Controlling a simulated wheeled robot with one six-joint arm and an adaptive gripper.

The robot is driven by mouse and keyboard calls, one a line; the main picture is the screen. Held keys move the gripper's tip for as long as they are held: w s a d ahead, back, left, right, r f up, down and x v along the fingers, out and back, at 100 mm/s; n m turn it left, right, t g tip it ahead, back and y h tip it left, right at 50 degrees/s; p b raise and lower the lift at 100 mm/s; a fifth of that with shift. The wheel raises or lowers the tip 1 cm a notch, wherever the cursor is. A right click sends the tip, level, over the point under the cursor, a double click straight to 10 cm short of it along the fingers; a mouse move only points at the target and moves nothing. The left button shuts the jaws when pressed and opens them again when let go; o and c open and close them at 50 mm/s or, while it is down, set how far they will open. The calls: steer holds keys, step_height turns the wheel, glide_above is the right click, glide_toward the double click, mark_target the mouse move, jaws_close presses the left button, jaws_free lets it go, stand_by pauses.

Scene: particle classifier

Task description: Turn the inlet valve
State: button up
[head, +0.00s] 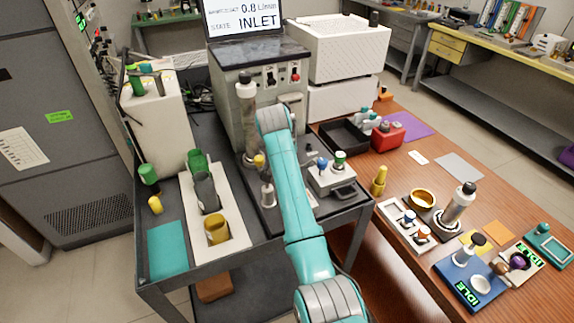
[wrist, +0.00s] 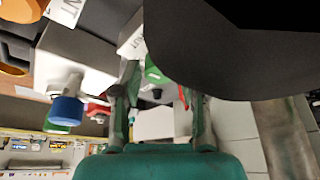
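My gripper (wrist: 158,90) shows in the wrist view with its two fingers apart. A green part (wrist: 155,76) shows between and beyond the fingertips, partly covered by a large dark shape; I cannot tell whether the fingers touch it. A blue-capped knob (wrist: 66,110) on a pale block stands to the left, clear of the fingers. In the head view, a pale block carries a blue knob (head: 321,164) and a green knob (head: 340,158), right of my arm. Its labels are too small to read, so I cannot tell which is the inlet valve. My arm hides my gripper there.
A screen (head: 244,16) reads "STATE INLET" above the grey classifier cabinet (head: 228,90). A white rack (head: 188,229) with green, grey and yellow jars stands left of my arm. A black tray (head: 343,137) and red box (head: 387,136) lie right. The wooden table holds bottles and small devices.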

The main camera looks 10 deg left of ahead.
jaws_close()
steer(key=shift+n, duration=0.3)
steer(key=n+y, duration=0.1)
steer(key=n, duration=0.2)
steer(key=n+y, duration=0.1)
steer(key=n, duration=0.2)
steer(key=shift+d+y, duration=0.2)
steer(key=shift+y, duration=0.1)
steer(key=n+y, duration=0.1)
steer(key=n, duration=0.1)
steer(key=n+g, duration=0.1)
steer(key=n, duration=0.2)
steer(key=shift+w+n+g+y, duration=0.15)
steer(key=shift+n+g+y, duration=0.15)
steer(key=shift+y, duration=0.1)
steer(key=n+g, duration=0.1)
steer(key=n, duration=0.1)
steer(key=n+g, duration=0.1)
steer(key=n, duration=0.2)
steer(key=shift+d+n+y, duration=0.1)
steer(key=shift+n+y, duration=0.2)
steer(key=shift+y, duration=0.1)
